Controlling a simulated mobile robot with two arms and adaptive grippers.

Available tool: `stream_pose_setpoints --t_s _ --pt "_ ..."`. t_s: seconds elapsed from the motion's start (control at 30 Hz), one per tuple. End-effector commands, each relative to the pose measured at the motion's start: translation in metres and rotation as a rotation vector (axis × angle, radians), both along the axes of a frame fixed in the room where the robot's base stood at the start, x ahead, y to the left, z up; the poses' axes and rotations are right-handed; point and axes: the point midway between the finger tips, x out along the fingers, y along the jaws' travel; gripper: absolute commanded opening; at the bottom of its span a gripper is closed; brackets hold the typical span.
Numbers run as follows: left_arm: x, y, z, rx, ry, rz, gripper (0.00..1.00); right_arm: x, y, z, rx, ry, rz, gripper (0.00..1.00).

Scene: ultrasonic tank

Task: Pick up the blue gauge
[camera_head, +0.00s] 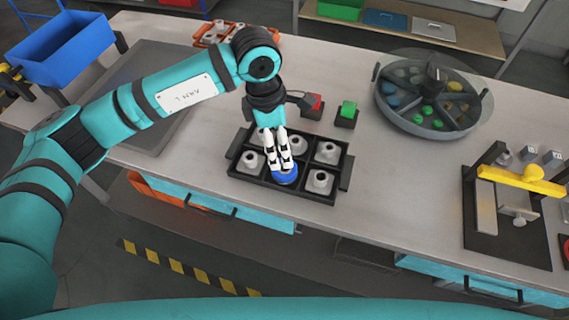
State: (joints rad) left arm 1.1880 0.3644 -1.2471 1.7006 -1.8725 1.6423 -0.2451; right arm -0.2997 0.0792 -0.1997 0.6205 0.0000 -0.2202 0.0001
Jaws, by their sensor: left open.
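The blue gauge (285,177) is a round blue piece in the front middle of a black compartment tray (336,190). My left gripper (280,165) points down over the tray, with its white fingertips right at the gauge and partly covering it. It is open. I cannot tell whether the fingers touch the gauge. Several grey-white fittings sit in other compartments, such as one at the front right (319,181). My right gripper does not show.
A red button (314,102) and a green button (347,111) stand behind the tray. A round divided tank (430,125) is to the right, then a fixture with a yellow bar (520,178). The white bench (390,185) is clear between tray and fixture.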

Motion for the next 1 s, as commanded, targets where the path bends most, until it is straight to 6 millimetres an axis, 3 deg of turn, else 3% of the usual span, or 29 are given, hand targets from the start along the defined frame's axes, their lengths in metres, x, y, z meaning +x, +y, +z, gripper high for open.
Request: stream_pose_setpoints --t_s 0.2,0.43,0.57,0.7,1.0 --pt "0.0 -0.005 -0.032 -0.001 0.002 0.0 0.85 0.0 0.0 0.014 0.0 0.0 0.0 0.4" --pt "-0.002 -0.006 -0.047 -0.001 0.003 0.0 0.85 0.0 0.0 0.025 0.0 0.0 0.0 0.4" --pt "-0.005 -0.007 -0.066 0.0 0.006 0.0 0.85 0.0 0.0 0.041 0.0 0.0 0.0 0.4" --pt "-0.004 -0.01 -0.085 -0.002 0.002 0.0 0.85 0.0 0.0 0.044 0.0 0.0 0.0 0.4" --pt "-0.003 -0.01 -0.092 -0.003 0.0 -0.001 0.85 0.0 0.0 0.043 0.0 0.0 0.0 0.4"
